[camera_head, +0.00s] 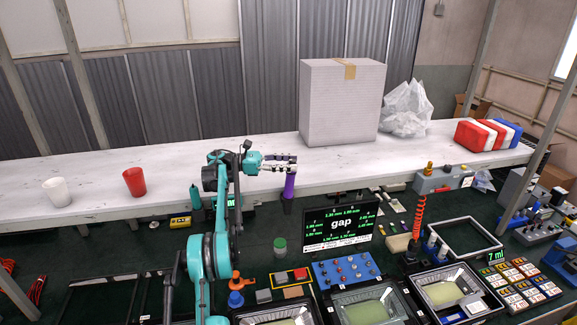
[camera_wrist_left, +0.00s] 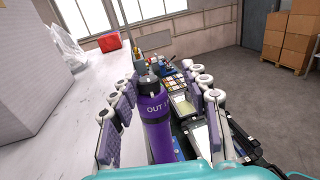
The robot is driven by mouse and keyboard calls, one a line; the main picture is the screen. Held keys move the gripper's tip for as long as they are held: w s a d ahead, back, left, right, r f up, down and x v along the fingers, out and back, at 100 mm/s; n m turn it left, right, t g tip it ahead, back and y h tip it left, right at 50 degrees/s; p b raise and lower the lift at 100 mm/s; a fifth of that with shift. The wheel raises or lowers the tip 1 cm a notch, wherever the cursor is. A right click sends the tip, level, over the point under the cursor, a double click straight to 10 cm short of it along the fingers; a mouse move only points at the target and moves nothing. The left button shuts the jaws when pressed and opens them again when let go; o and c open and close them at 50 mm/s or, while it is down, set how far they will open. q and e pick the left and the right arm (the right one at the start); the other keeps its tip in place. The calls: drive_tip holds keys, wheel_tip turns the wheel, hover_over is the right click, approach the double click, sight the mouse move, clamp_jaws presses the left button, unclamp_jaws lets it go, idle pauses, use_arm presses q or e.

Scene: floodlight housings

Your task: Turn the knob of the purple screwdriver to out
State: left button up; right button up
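The purple screwdriver (camera_head: 289,187) stands upright at the front edge of the white table in the head view, with its lower end in a dark holder. In the left wrist view the purple screwdriver (camera_wrist_left: 157,130) shows a dark top and white lettering that reads "OUT" plus a partly cut-off mark. My left gripper (camera_head: 280,163) is at its upper part, reaching in from the left. In the left wrist view the fingers of my left gripper (camera_wrist_left: 165,110) stand on either side of the screwdriver, with gaps visible; it looks open. My right gripper is not in view.
A black display (camera_head: 340,224) reading "gap" stands right of the screwdriver. A large white box (camera_head: 342,105) stands behind on the white table (camera_head: 90,172). A red cup (camera_head: 134,182) and a white cup (camera_head: 56,191) stand left. Floodlight housings (camera_head: 368,305) and small parts crowd the front bench.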

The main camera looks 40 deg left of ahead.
use_arm(q)
drive_tip(key=shift+w+f, duration=0.1)
drive_tip(key=shift+f, duration=0.05)
drive_tip(key=shift+a, duration=0.1)
idle(0.4)
drive_tip(key=s+d+v, duration=0.1)
drive_tip(key=v, duration=1)
drive_tip(key=shift+s, duration=0.6)
drive_tip(key=shift+r, duration=0.25)
